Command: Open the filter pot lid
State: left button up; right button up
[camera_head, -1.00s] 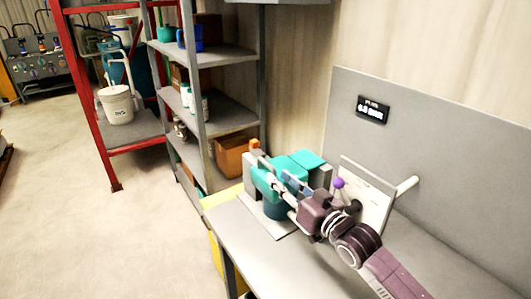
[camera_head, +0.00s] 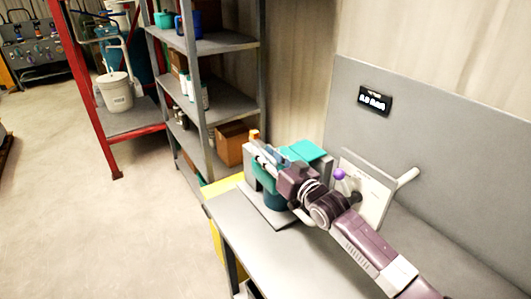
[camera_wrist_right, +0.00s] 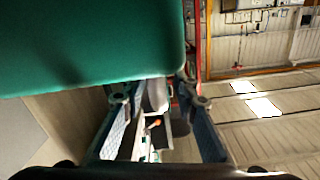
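The teal filter pot (camera_head: 274,199) stands on a grey base plate at the far end of the bench, partly hidden behind my right gripper. A flat teal part (camera_head: 307,150) shows at its upper right; whether it belongs to the lid I cannot tell. My right gripper (camera_head: 260,157) is over the pot's top. In the right wrist view its fingers (camera_wrist_right: 157,103) are apart with nothing clearly held between them. A large teal-green surface (camera_wrist_right: 90,45), pot or lid, lies close to the fingertips. Whether the lid is raised is hidden. My left gripper is not in view.
A white panel (camera_head: 372,190) with a purple-knobbed lever (camera_head: 340,174) stands close beside my right arm. A grey backboard (camera_head: 460,150) with a small display (camera_head: 375,101) rises behind the bench (camera_head: 295,255). Grey shelving (camera_head: 222,104) stands beyond; the floor at left is clear.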

jog(key=shift+w, duration=0.1)
jog(key=c, duration=0.7)
grip_shut()
jog(key=shift+r, duration=0.1)
